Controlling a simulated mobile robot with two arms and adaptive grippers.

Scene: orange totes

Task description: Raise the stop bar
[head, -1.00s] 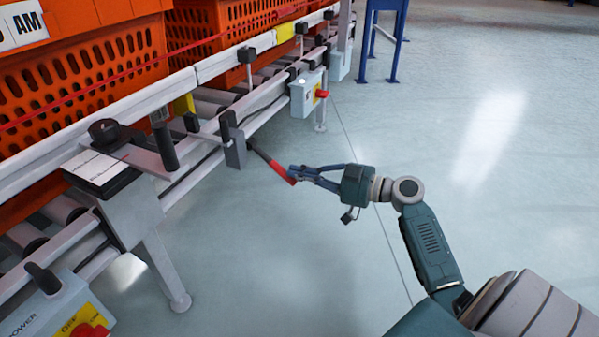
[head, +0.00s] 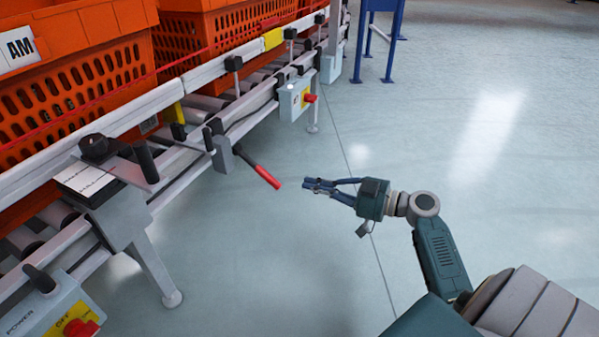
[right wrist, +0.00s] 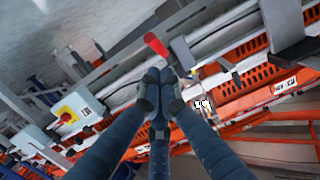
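A lever with a red grip (head: 266,178) sticks out from a grey bracket (head: 222,155) on the conveyor's side, sloping down toward the floor. In the right wrist view the red grip (right wrist: 155,44) lies just beyond my fingertips. My left gripper is not in view.
Orange totes (head: 75,80) stand on the roller conveyor along the left. A control box with a red button (head: 297,98) hangs farther along the rail, another (head: 55,310) at the lower left. A blue stand (head: 375,35) is at the back. The floor right of the conveyor is clear.

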